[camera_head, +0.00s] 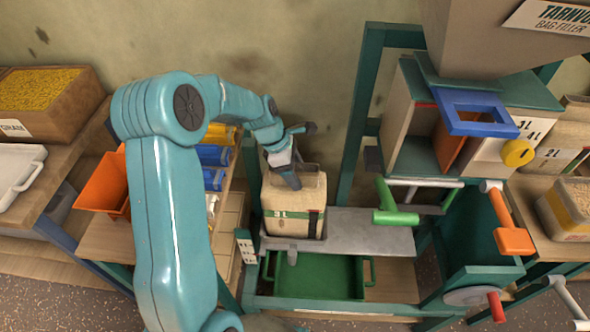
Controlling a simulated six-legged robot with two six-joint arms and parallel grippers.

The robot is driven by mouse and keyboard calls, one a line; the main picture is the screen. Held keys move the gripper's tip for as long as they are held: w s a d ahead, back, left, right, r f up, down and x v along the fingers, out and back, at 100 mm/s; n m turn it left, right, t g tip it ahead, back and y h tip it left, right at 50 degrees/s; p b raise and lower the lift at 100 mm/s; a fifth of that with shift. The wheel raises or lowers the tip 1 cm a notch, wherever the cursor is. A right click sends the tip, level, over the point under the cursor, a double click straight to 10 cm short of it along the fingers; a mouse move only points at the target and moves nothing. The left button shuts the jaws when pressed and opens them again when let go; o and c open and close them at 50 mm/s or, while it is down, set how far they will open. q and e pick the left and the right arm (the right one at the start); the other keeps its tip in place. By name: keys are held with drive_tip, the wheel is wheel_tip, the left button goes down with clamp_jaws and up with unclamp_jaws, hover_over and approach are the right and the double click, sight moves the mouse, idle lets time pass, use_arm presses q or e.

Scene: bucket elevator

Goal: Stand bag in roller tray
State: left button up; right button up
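A tan paper bag (295,212) with a green band and a "3 L" label stands upright at the left end of the grey metal tray (370,238). Its top is open and dark inside. My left gripper (297,155) is at the bag's top left, with its dark fingers spread apart. The lower finger overlaps the bag's rim; whether it touches the bag cannot be told. The bag's far side is hidden. My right gripper is not in view.
A green bin (318,276) sits under the tray. The green-handled bar (395,205), blue-framed filler spout (470,112) and orange-handled lever (510,230) stand to the right. Blue and yellow rolls (212,155) and an orange bin (103,187) are left. The tray's middle is clear.

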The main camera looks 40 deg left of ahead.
use_arm(q)
drive_tip(key=p+v, duration=0.1)
drive_tip(key=v, duration=1.5)
drive_tip(key=s+d+f+m+g+h, duration=0.15)
drive_tip(key=d+f+m+g, duration=0.35)
drive_tip(key=d+f, duration=1.3)
drive_tip(key=s+d+f+m+t, duration=0.2)
drive_tip(key=s+d+f+m, duration=1)
drive_tip(key=m, duration=0.7)
drive_tip(key=shift+s+d+f+t+y+p, duration=0.2)
drive_tip(key=shift+d+f+t+y+p, duration=0.25)
drive_tip(key=shift+d+f, duration=0.4)
